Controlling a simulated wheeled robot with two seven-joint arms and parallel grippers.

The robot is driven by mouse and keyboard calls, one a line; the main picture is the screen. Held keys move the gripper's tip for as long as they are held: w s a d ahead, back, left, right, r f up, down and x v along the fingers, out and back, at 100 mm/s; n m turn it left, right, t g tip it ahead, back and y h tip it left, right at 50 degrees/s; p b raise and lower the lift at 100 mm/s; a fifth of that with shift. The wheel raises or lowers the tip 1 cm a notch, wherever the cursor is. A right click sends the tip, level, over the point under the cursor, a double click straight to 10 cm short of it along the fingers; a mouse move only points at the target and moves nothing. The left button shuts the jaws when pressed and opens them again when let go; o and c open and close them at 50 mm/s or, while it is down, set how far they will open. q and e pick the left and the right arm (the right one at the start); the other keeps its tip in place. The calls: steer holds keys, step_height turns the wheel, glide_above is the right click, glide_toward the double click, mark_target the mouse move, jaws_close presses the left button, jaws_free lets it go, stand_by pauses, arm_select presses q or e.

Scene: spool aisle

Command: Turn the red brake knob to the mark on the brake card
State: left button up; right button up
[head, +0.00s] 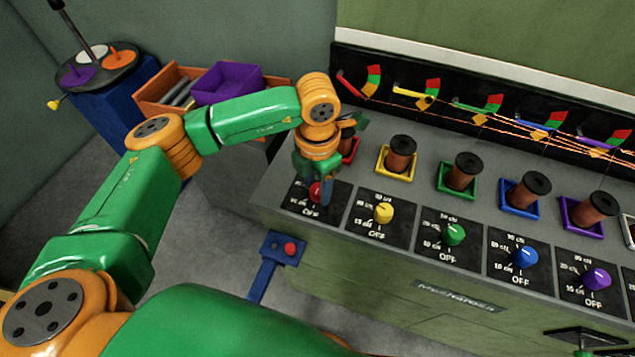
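The red brake knob (315,191) sits on a black dial plate (293,197) at the left end of the sloped grey bench. My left gripper (322,190) points down at this knob, with one dark finger just right of it. The other finger is hidden or hard to make out, so I cannot tell whether it grips the knob. The arm and gripper cover part of the dial and the knob's pointer. I cannot make out a brake card. My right gripper is not clearly in view.
Yellow (384,213), green (453,234), blue (525,257) and purple (596,279) knobs stand to the right, with copper spools (402,153) behind. Coloured gauges and thin wires run along the back. A blue post with a red button (290,248) stands in front. An orange bin (157,93) is behind my arm.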

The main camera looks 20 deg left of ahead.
arm_select(q)
jaws_close()
steer(key=shift+f+m+b, duration=0.25)
steer(key=shift+m+b, duration=0.55)
steer(key=shift+b, duration=0.25)
steer(key=shift+m+b, duration=1.2)
steer(key=shift+b, duration=0.05)
steer(key=m+b, duration=0.1)
steer(key=m, duration=0.1)
steer(key=shift+m+b, duration=0.3)
steer(key=shift+b, duration=0.1)
steer(key=shift+w+r+m+b, duration=0.15)
steer(key=shift+m+b, duration=0.6)
steer(key=shift+m, duration=0.75)
steer(key=shift+r, duration=0.1)
